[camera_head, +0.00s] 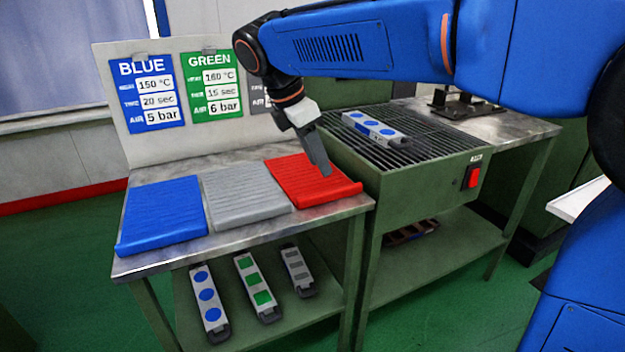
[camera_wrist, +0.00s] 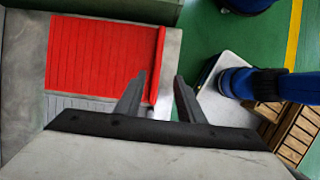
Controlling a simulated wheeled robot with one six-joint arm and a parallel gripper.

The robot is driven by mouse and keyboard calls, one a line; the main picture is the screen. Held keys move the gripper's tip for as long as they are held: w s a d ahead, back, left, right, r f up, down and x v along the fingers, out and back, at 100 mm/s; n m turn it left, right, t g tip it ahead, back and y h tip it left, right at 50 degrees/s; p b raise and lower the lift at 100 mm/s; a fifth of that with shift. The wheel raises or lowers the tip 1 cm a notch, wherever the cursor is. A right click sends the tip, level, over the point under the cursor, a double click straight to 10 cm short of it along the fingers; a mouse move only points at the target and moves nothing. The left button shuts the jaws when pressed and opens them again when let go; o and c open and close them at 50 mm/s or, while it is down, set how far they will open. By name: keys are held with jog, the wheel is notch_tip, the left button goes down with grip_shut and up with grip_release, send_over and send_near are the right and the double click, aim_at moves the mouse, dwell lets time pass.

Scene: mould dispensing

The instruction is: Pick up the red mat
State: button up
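The red mat (camera_head: 300,178) lies flat on the right end of the metal table, with a raised lip (camera_head: 335,195) along its front edge. In the wrist view the ribbed red mat (camera_wrist: 95,55) fills the upper left, and its lip (camera_wrist: 159,50) runs down its right side. My gripper (camera_head: 325,171) points down over the front part of the mat. In the wrist view my gripper (camera_wrist: 160,78) is open and empty, with the lip showing between its fingers. I cannot tell how high the fingertips are above the mat.
A grey mat (camera_head: 243,195) and a blue mat (camera_head: 162,213) lie left of the red one. A green grill unit (camera_head: 415,170) with a red switch stands close on the right, a blue-dotted mould (camera_head: 375,129) on it. Several moulds (camera_head: 254,285) lie on the lower shelf.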

aim_at(331, 190)
jog(key=shift+w+x, duration=0.2)
jog(key=shift+x, duration=4.35)
jog(key=shift+a, duration=0.15)
grip_shut()
